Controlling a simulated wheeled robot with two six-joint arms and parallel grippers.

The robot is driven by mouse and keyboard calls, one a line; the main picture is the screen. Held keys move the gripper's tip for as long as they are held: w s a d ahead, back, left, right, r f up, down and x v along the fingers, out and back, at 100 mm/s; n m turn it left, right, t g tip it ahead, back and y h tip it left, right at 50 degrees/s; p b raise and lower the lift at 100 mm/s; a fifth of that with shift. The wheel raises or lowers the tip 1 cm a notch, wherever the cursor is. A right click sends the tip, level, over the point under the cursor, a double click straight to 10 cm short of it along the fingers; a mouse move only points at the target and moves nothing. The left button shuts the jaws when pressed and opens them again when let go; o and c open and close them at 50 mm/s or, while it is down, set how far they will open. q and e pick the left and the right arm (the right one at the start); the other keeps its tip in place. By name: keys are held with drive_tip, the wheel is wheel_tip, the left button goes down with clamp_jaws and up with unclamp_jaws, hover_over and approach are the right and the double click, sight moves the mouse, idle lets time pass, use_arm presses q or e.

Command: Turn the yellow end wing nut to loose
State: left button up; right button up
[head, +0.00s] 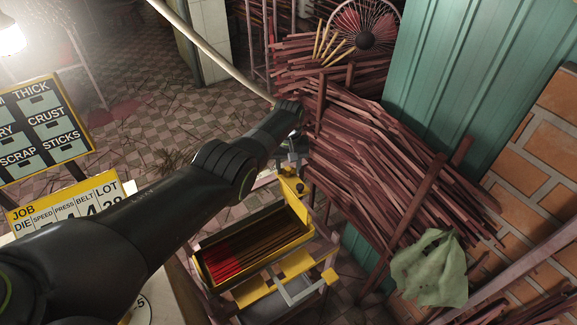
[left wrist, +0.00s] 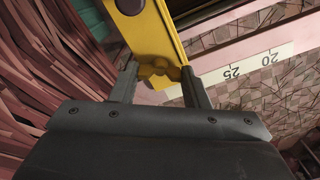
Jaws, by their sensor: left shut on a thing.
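The yellow end wing nut (left wrist: 158,70) sits at the end of a yellow bar (left wrist: 153,30) in the left wrist view. My left gripper (left wrist: 160,74) is shut on it, with one finger on each side. In the head view my left gripper (head: 293,160) is at the far end of the machine, just above a yellow end piece (head: 291,186). The wing nut is hard to make out there. How far the nut is turned cannot be told. My right gripper is not in view.
A yellow-edged tray (head: 265,263) with red and brown sticks lies nearer than the gripper. A white scale strip (left wrist: 245,66) shows beside the bar. Tiled floor is open at left.

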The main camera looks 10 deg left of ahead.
use_arm(q)
drive_tip(key=o, duration=1)
drive_tip(key=shift+r, duration=0.1)
wheel_tip(320, 180, up, 5)
drive_tip(key=p, duration=0.2)
drive_tip(key=shift+r+p, duration=0.2)
drive_tip(key=shift+p, duration=0.15)
wheel_tip(320, 180, up, 12)
drive_tip(key=shift+f+b, duration=0.1)
drive_tip(key=shift+b, duration=0.5)
